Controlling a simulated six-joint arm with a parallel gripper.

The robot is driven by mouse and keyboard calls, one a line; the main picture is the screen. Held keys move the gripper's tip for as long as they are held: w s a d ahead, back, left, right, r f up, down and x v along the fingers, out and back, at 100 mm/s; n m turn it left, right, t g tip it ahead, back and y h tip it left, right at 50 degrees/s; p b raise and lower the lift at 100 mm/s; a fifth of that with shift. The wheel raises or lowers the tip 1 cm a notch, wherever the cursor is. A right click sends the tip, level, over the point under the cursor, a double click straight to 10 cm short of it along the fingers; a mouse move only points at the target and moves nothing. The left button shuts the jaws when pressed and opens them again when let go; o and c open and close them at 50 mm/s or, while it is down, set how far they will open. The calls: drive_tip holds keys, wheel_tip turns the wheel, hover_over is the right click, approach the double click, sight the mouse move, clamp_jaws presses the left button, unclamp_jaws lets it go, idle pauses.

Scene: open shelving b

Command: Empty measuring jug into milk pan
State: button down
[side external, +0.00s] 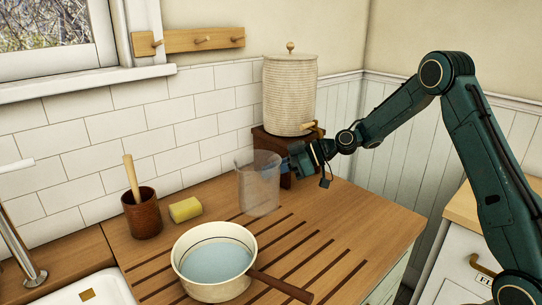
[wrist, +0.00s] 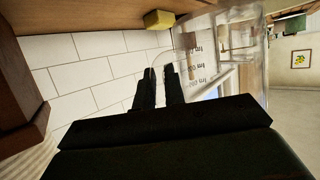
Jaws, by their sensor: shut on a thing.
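The clear measuring jug (side external: 257,185) is at the centre of the side view, behind the milk pan and apart from it. It looks near upright; I cannot tell whether its base touches the counter. My gripper (side external: 287,166) is at its right side, shut on its handle. In the wrist view my gripper's dark fingers (wrist: 160,88) close on the clear handle, and the jug (wrist: 205,50) with its printed scale shows to the right. I see no clear liquid level in the jug. The cream milk pan (side external: 183,270) holds blue-grey liquid, its brown handle pointing right.
A yellow sponge (side external: 185,209) and a brown pot (side external: 142,214) with a wooden tool stand left of the jug. A ribbed lidded crock (side external: 290,95) on a dark wooden stand is behind my gripper. The grooved counter (side external: 370,225) is clear at right. A sink (side external: 98,290) is at front left.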

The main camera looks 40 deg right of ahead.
sight(273, 156)
drive_tip(key=shift+r, duration=2.2)
drive_tip(key=shift+s+f+m, duration=0.15)
drive_tip(key=shift+m, duration=0.15)
drive_tip(key=s+d+f+m+t+h, duration=0.1)
drive_tip(key=s+f+m+t+h, duration=0.3)
drive_tip(key=s, duration=0.4)
drive_tip(key=shift+s+d+f+m+h, duration=0.25)
drive_tip(key=shift+s+m+h, duration=0.1)
drive_tip(key=shift+m+h, duration=0.65)
drive_tip(key=shift+r, duration=0.1)
